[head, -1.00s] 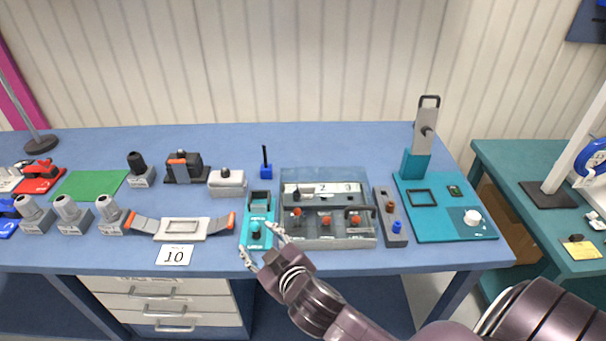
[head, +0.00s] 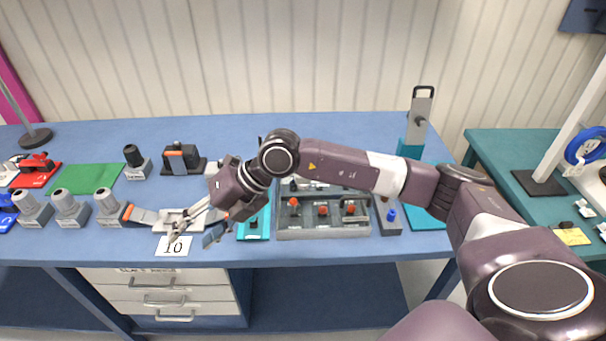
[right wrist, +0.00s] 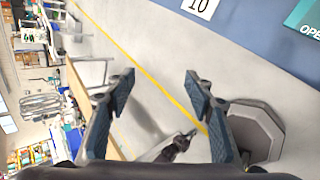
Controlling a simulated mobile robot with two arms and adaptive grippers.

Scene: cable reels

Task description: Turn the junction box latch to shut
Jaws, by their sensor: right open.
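A teal panel (head: 256,222) stands near the table's front edge, partly hidden by my right arm. A dark latch knob (head: 254,219) shows on it, but its turned position is too small to read. In the right wrist view the teal panel's corner (right wrist: 304,14) shows cut-off lettering that starts "OPE". I cannot tell for sure whether this panel is the junction box. My right gripper (head: 193,236) is open and empty, left of the panel near the number 10 card (head: 174,246). It also shows open in the right wrist view (right wrist: 160,78). My left gripper is not in view.
A grey tray (head: 322,234) with several red knobs lies right of the panel, under my right arm. Grey posts (head: 107,208) stand at left. Open floor (right wrist: 150,110) lies before the table edge.

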